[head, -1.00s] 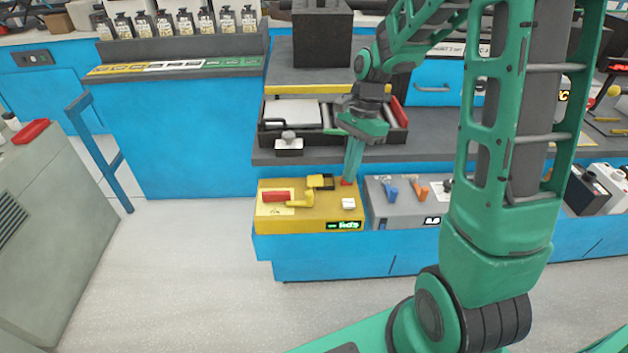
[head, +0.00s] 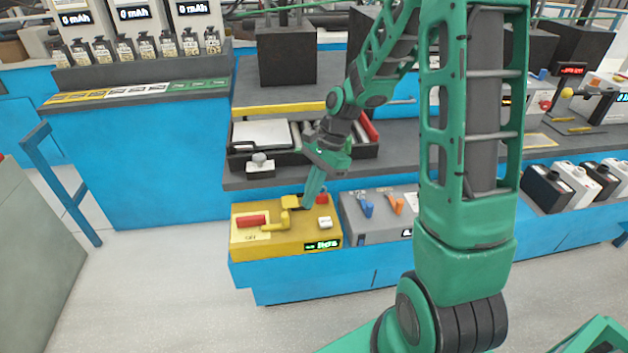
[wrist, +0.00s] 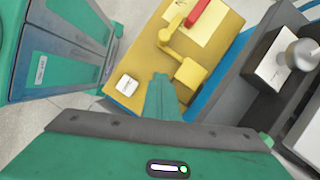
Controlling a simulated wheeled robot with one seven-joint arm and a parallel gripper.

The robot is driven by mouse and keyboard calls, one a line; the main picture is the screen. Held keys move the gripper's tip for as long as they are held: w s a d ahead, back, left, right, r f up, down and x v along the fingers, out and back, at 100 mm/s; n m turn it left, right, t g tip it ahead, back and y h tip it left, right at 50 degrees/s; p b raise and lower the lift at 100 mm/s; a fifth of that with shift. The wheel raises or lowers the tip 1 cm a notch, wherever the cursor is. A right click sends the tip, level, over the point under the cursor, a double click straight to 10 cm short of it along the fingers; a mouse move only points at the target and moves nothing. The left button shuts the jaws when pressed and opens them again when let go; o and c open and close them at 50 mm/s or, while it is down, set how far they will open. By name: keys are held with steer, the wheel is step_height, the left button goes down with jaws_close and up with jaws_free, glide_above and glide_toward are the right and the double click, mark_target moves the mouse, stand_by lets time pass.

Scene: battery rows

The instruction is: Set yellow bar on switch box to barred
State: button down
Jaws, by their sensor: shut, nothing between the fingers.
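The yellow switch box (head: 240,240) sits on the low blue bench. It carries a crooked yellow bar (head: 280,221), a yellow block (head: 290,201), a red bar (head: 252,219), a white button (head: 325,222) and a small red piece (head: 322,198). My gripper (head: 307,204) is shut and empty, its fingers pointing down at the back of the box, just right of the yellow block. In the wrist view the fingertips (wrist: 160,77) are close to the yellow block (wrist: 190,73), with the yellow bar (wrist: 172,47) beyond. I cannot tell whether they touch. The bar's set position is unclear.
A grey box (head: 375,226) with blue and orange levers stands right of the switch box. Open floor lies in front.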

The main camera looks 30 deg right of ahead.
steer(key=shift+s+a+f, duration=0.15)
steer(key=shift+a, duration=0.6)
steer(key=shift+s+a+f, duration=0.1)
steer(key=shift+a, duration=0.6)
steer(key=shift+s+a+f, duration=0.15)
steer(key=shift+a, duration=0.6)
